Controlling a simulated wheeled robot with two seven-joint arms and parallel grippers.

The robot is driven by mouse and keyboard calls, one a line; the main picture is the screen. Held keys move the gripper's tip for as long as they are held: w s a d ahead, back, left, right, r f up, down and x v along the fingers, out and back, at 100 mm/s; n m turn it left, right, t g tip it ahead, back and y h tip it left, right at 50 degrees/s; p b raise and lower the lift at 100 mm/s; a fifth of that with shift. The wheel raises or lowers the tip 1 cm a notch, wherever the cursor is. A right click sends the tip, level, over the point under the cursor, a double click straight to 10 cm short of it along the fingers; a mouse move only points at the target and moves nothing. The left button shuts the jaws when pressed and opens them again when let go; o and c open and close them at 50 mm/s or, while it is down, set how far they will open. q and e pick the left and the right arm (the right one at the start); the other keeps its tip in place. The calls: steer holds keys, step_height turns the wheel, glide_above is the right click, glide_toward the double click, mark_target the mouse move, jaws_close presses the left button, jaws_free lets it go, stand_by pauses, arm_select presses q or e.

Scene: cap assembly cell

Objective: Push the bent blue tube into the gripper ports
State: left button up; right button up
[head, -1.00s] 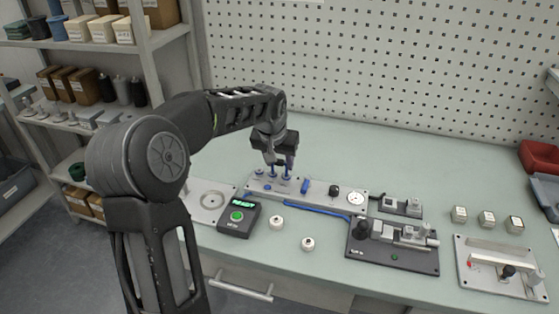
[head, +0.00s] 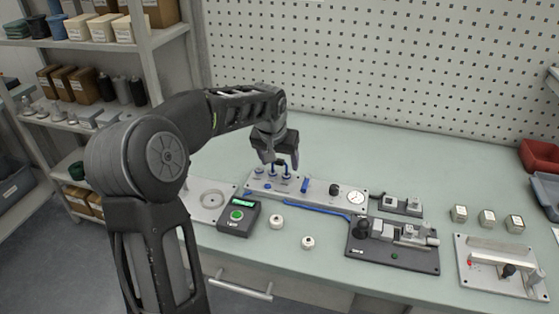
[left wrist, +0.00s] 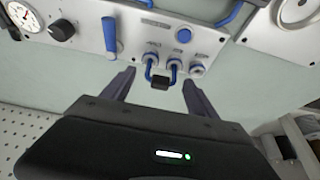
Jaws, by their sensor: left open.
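The bent blue tube (head: 281,162) is a small U shape with a black block (left wrist: 160,83) at its bend. In the left wrist view its two blue legs (left wrist: 149,68) meet two neighbouring ports on the grey panel (left wrist: 213,46); how deep they sit I cannot tell. A third port (left wrist: 197,69) beside them has no tube leg in it. My left gripper (head: 280,161) is open, just above the ports. In the left wrist view its fingers (left wrist: 159,82) stand apart on either side of the tube, clear of the black block. My right gripper is not in view.
The panel also carries a blue lever (head: 305,185), a black knob (head: 335,190) and a gauge (head: 356,198). A control box with a green button (head: 237,215) and two round white pieces (head: 277,222) lie in front. The table behind the panel is clear.

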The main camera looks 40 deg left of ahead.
arm_select(q)
steer(key=v, duration=0.7)
steer(key=shift+r+b, duration=0.25)
steer(key=shift+b, duration=0.05)
steer(key=shift+s+d, duration=0.1)
steer(key=shift+s, duration=0.1)
